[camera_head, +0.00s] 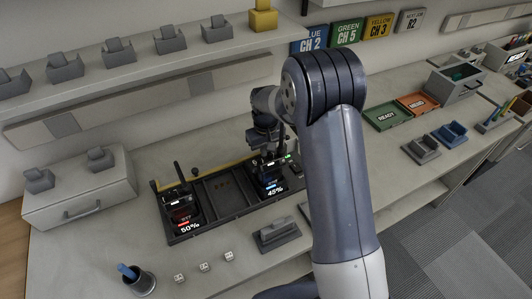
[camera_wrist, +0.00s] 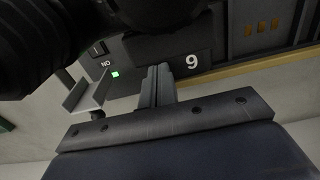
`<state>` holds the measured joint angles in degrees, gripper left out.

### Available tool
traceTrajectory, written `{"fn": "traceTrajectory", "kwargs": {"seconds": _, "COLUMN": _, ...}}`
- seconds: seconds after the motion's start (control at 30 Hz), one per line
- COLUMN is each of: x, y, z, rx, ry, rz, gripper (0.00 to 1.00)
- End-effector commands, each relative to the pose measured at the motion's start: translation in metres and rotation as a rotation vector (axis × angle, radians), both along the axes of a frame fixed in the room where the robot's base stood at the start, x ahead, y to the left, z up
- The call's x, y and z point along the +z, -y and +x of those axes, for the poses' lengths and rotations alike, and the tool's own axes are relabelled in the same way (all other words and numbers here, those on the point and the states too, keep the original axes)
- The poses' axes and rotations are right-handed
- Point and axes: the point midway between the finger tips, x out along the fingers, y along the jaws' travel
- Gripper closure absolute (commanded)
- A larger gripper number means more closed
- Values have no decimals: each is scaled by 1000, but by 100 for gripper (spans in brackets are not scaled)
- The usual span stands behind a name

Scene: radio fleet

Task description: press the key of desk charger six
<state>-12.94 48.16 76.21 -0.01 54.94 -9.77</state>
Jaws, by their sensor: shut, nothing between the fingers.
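The dark multi-bay desk charger (camera_head: 222,222) stands on the bench in the head view. The bay at its right end holds a radio (camera_head: 268,183) with a screen over "45%". In the wrist view its back yellow strip (camera_wrist: 268,62) lies low, so that picture looks turned over. There the number plate (camera_wrist: 192,60) reads 9, or 6 turned round. Beside it are a lit green lamp (camera_wrist: 115,74), letters reading "NO", or "ON" turned round, and a small dark square (camera_wrist: 97,48), possibly the key. My gripper (camera_wrist: 155,72) is shut, empty, beside the plate; contact cannot be told.
Another radio (camera_head: 181,216) over "50%" stands in the charger's left bay. A pale angled bracket (camera_wrist: 88,100) is close to my fingers. In front lie small white cubes (camera_head: 204,267), a grey cradle (camera_head: 277,235) and a pen cup (camera_head: 137,281).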

Motion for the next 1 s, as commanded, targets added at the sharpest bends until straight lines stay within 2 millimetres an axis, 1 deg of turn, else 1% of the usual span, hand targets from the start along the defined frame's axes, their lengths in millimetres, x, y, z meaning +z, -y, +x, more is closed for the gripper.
{"fn": "traceTrajectory", "kwargs": {"seconds": 0.03, "x": -12, "y": 1, "z": -4, "rx": 0, "ry": -15, "rz": -4, "gripper": 100}}
{"fn": "traceTrajectory", "kwargs": {"seconds": 0.33, "x": -14, "y": 2, "z": -7, "rx": 0, "ry": -24, "rz": -6, "gripper": 100}}
{"fn": "traceTrajectory", "kwargs": {"seconds": 0.47, "x": -6, "y": 2, "z": -7, "rx": 0, "ry": -22, "rz": -5, "gripper": 100}}
{"fn": "traceTrajectory", "kwargs": {"seconds": 0.57, "x": 10, "y": 3, "z": -8, "rx": -1, "ry": -16, "rz": -3, "gripper": 100}}
{"fn": "traceTrajectory", "kwargs": {"seconds": 0.67, "x": 34, "y": 3, "z": -8, "rx": -2, "ry": -6, "rz": -1, "gripper": 100}}
{"fn": "traceTrajectory", "kwargs": {"seconds": 0.7, "x": 45, "y": 4, "z": -9, "rx": -2, "ry": -2, "rz": -1, "gripper": 100}}
{"fn": "traceTrajectory", "kwargs": {"seconds": 0.77, "x": 52, "y": 3, "z": -7, "rx": -2, "ry": 4, "rz": 1, "gripper": 100}}
{"fn": "traceTrajectory", "kwargs": {"seconds": 0.9, "x": 86, "y": 3, "z": -7, "rx": -2, "ry": 6, "rz": 1, "gripper": 100}}
{"fn": "traceTrajectory", "kwargs": {"seconds": 1.0, "x": 107, "y": 3, "z": -7, "rx": -2, "ry": 6, "rz": 1, "gripper": 100}}
